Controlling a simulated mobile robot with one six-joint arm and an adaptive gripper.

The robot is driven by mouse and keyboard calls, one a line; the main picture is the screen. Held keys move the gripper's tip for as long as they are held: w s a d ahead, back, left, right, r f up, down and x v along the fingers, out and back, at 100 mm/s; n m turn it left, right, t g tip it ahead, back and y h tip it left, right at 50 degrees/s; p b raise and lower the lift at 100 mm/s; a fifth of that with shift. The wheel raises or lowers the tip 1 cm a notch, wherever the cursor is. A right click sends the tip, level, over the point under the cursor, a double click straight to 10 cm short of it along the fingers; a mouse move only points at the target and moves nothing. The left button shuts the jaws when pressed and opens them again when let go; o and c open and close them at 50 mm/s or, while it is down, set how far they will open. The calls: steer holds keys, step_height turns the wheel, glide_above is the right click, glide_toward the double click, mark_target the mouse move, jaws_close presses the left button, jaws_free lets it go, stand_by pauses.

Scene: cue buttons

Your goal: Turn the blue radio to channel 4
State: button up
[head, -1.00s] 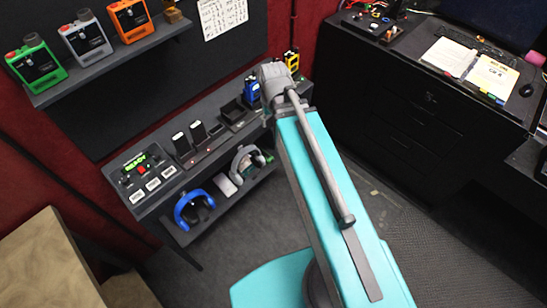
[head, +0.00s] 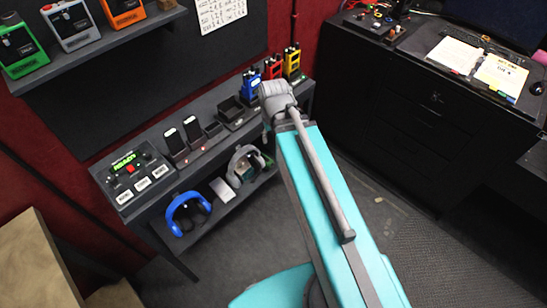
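The blue radio (head: 251,86) stands upright on the dark shelf unit, at the left end of a row with a red radio (head: 272,68) and a yellow radio (head: 291,60). Its channel setting is too small to read. My arm reaches from the lower right up to the shelf, and its grey end section is just right of and below the blue radio in the picture. My gripper's fingers are hidden, so I cannot see whether it is open or touches anything.
A control box (head: 135,170) with a green display sits at the shelf's left end, beside black handsets in chargers. A blue headset (head: 187,212) and a grey headset (head: 244,165) rest on the lower shelf.

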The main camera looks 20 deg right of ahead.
step_height(320, 180, down, 9)
steer(key=b, duration=0.8)
steer(key=shift+s+r, duration=0.2)
steer(key=shift+g, duration=0.3)
steer(key=r+p, duration=0.1)
steer(key=s+r+p, duration=0.1)
steer(key=r+p, duration=0.3)
steer(key=shift+s+r, duration=0.2)
steer(key=shift+s, duration=0.05)
stand_by(1.1)
